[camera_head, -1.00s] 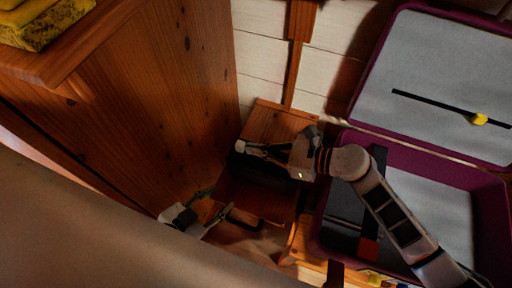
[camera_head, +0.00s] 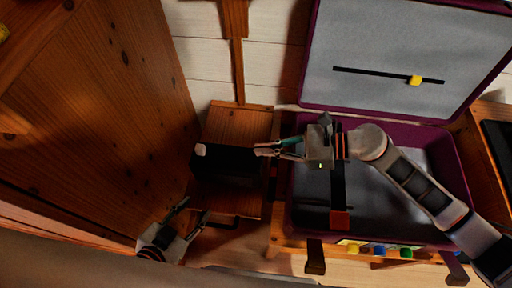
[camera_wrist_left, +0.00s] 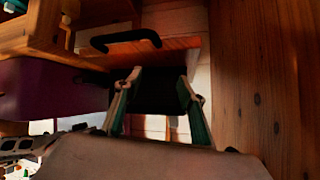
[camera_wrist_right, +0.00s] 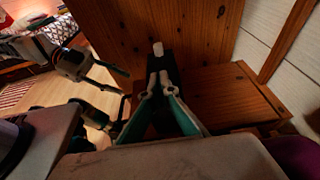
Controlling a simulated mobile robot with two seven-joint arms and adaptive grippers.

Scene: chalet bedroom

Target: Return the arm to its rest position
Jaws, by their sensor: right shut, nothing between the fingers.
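My right gripper (camera_head: 262,150) reaches in from the right in the head view, past the suitcase's left edge. Its fingers are shut and empty, close to the right side of a black object (camera_head: 226,163) with a white end, at the small wooden nightstand (camera_head: 240,122). The right wrist view shows the shut fingertips (camera_wrist_right: 160,80) in front of that dark shape with its white end (camera_wrist_right: 158,48); I cannot tell whether they touch. My left gripper (camera_head: 190,212) is low at left, by the nightstand's front, its fingers apart and empty. They also show spread in the left wrist view (camera_wrist_left: 158,85).
An open purple suitcase (camera_head: 295,215) stands right of the nightstand, below my right arm. Its raised lid (camera_head: 400,45) has a black strap with a yellow buckle. A tall wooden cabinet (camera_head: 110,110) stands close at left. A dark drawer handle (camera_wrist_left: 125,38) shows in the left wrist view.

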